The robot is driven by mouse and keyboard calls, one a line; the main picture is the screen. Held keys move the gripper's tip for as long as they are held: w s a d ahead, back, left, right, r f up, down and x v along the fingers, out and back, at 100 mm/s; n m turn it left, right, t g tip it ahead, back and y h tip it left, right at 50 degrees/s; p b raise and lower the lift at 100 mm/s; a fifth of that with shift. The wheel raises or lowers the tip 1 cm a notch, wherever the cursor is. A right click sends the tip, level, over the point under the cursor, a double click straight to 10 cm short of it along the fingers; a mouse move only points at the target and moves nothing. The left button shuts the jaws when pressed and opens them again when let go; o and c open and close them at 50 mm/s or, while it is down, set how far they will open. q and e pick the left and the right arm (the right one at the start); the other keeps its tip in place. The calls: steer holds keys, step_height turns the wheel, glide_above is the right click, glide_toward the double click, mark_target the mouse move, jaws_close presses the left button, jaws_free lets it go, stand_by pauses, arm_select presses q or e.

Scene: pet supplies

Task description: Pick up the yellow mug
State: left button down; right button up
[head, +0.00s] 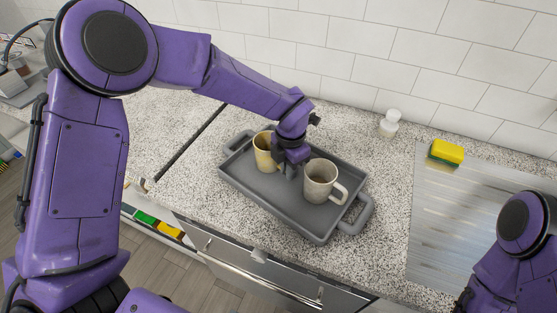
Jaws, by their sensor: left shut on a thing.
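A yellow mug (264,152) stands upright on a grey tray (318,232), toward its left side. My left gripper (284,166) reaches down at the mug's right side and is shut on it. The fingertips and the mug's right side are partly hidden by the gripper. A whitish, speckled mug (319,182) stands on the same tray to the right, with its handle pointing right. It is close to my left gripper. My right arm shows at the lower right edge, but its gripper is out of view.
The tray stands on a speckled counter (390,215) and has raised handles at both ends. A small white bottle (389,123) stands behind it. A yellow and green sponge (446,152) lies by the ribbed metal drainboard (440,215). A tiled wall (400,50) closes the back.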

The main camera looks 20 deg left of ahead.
arm_select(q)
steer(key=shift+r, duration=0.15)
steer(key=shift+w+r+b, duration=0.1)
steer(key=shift+r+b, duration=0.75)
steer(key=shift+r, duration=0.25)
steer(key=s+d+r+b, duration=0.4)
steer(key=s+d+r, duration=0.4)
steer(key=s+r, duration=0.2)
steer(key=shift+s+d+r, duration=0.15)
steer(key=shift+s+r, duration=0.15)
steer(key=shift+s, duration=0.45)
